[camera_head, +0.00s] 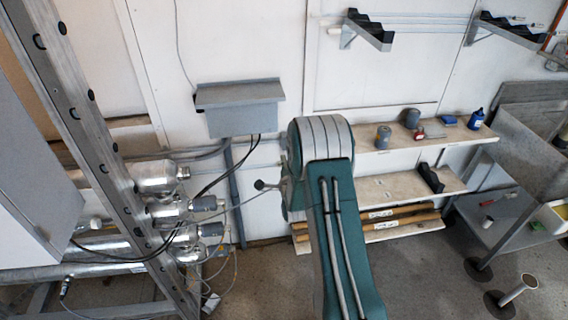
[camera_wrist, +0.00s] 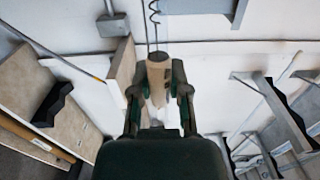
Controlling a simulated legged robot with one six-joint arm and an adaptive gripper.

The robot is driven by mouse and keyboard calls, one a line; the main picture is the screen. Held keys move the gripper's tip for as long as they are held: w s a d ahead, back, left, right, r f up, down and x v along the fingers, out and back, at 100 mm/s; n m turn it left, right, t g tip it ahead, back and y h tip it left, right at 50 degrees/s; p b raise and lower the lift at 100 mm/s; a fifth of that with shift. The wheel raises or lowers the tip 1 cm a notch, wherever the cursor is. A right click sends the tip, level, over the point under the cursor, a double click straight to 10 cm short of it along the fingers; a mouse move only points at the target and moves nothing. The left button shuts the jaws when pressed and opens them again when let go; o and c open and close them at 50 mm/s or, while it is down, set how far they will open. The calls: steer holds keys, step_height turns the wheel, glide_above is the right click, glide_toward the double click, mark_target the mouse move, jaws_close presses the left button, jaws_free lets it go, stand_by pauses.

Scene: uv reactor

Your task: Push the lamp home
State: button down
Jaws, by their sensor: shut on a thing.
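In the wrist view, my gripper (camera_wrist: 160,92) is shut on the lamp (camera_wrist: 158,72), whose tan, cylindrical end shows between the two fingers. A paler, whitish part shows below it, and a dark, curly cord rises above it. The rest of the lamp is hidden. In the head view, several shiny steel reactor tubes (camera_head: 153,176) lie at the left, some with grey end caps (camera_head: 203,203). My arm covers the middle of that view, and my gripper and the lamp are not visible there. No reactor tube is clearly seen in the wrist view.
A grey wall box (camera_head: 240,108) with black cables hangs left of my arm. A steel ladder-like frame (camera_head: 75,115) stands before the tubes. Shelves (camera_head: 372,190) with bottles and tools, and a steel bench (camera_head: 530,140), are at the right. Cables hang around the tube ends.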

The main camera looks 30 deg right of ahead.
mark_target(208, 171)
steer(key=shift+w+a+r, duration=0.1)
steer(key=shift+w+a, duration=0.15)
steer(key=shift+a, duration=0.7)
steer(key=shift+w+a+f, duration=0.1)
steer(key=shift+w+a, duration=0.2)
steer(key=shift+a, duration=0.65)
steer(key=shift+w+a+r, duration=0.1)
steer(key=shift+w+a, duration=0.15)
steer(key=shift+a, duration=0.7)
steer(key=shift+w+a+r, duration=0.1)
steer(key=shift+w+a, duration=0.2)
steer(key=shift+a, duration=0.65)
steer(key=shift+w+a, duration=0.25)
steer(key=shift+a, duration=0.75)
steer(key=shift+w+a+r, duration=0.1)
steer(key=shift+w+a, duration=0.2)
steer(key=shift+a, duration=0.65)
steer(key=shift+w+a, duration=0.3)
steer(key=shift+a, duration=0.65)
steer(key=shift+w+a, duration=0.25)
steer(key=shift+a, duration=0.75)
steer(key=shift+w+a, duration=0.3)
steer(key=shift+a, duration=0.65)
steer(key=shift+w+a, duration=0.25)
steer(key=shift+a, duration=0.7)
steer(key=shift+w+a, duration=0.3)
steer(key=shift+a, duration=0.7)
steer(key=shift+w+a, duration=0.25)
steer(key=shift+a, duration=0.7)
